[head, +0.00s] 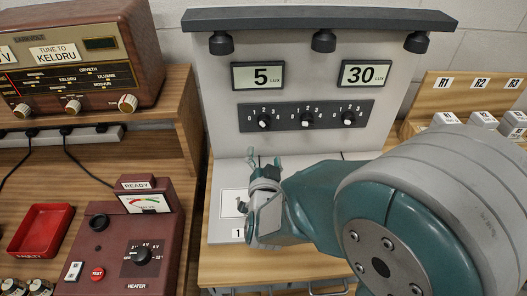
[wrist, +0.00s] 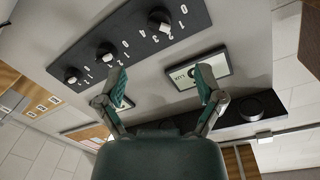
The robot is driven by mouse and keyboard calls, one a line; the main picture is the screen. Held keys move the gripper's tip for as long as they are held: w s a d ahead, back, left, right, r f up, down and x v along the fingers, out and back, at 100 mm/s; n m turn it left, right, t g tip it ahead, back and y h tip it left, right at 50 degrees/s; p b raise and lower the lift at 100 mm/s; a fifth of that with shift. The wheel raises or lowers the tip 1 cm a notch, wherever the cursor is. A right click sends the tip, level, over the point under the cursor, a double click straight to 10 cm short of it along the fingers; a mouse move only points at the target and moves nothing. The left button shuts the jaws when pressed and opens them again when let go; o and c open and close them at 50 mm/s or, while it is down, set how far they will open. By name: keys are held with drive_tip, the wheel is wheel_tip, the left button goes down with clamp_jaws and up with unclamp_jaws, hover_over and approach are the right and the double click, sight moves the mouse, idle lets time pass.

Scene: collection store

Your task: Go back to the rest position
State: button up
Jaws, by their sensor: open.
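My teal-grey arm reaches in from the right of the head view. My gripper (head: 264,160) is open and empty, in front of the lower part of the light-grey lamp panel (head: 215,95). In the wrist view my gripper (wrist: 163,78) has its fingers spread wide, with nothing between them. Beyond the fingers are the dark three-knob strip (wrist: 125,42) and a lux display (wrist: 192,72). In the head view the knob strip (head: 306,116) sits above my gripper, below the displays reading 5 (head: 258,76) and 30 (head: 365,73). My forearm hides part of the panel's base.
At left stand a wooden radio (head: 85,60), a maroon heater tester (head: 125,235) and a red tray (head: 42,230). At right a wooden rack (head: 450,95) holds labels R1, R2, R3 above several white blocks (head: 483,119). The bench front (head: 260,265) below my gripper is bare.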

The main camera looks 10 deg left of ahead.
idle(0.3)
drive_tip(key=s+d+r+n+g, duration=0.2)
drive_tip(key=d+r+g, duration=0.35)
drive_tip(key=d, duration=0.45)
drive_tip(key=s+d+r+n+g+h, duration=0.1)
drive_tip(key=s+d+g+h, duration=0.2)
drive_tip(key=s+d, duration=1.1)
drive_tip(key=s+g, duration=0.2)
drive_tip(key=g, duration=0.1)
drive_tip(key=shift+s+d+r, duration=0.2)
drive_tip(key=shift+s+d, duration=0.15)
